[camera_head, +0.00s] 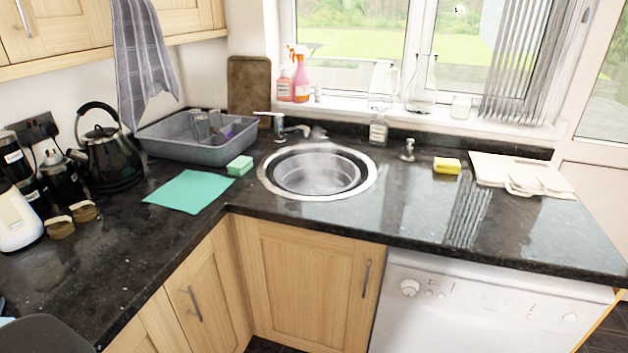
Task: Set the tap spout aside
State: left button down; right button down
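The tap (281,124) stands behind the round steel sink (268,180), towards its left rear. Its chrome spout (298,130) reaches right towards the back rim of the sink. A pale lever or handle (263,114) points left at the top of the tap. The tap is small in the picture, so its fine shape is hard to tell. Neither of my grippers shows in this view.
A grey dish tub (165,150) stands close left of the tap. A green sponge (240,166) and teal cloth (190,191) lie left of the sink. A soap bottle (378,131), yellow sponge (447,165) and pale boards (505,169) are right. The front right worktop is clear.

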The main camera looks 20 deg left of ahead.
aim_at(279, 132)
jog(key=i+j+z, duration=0.7)
jog(key=i, duration=0.05)
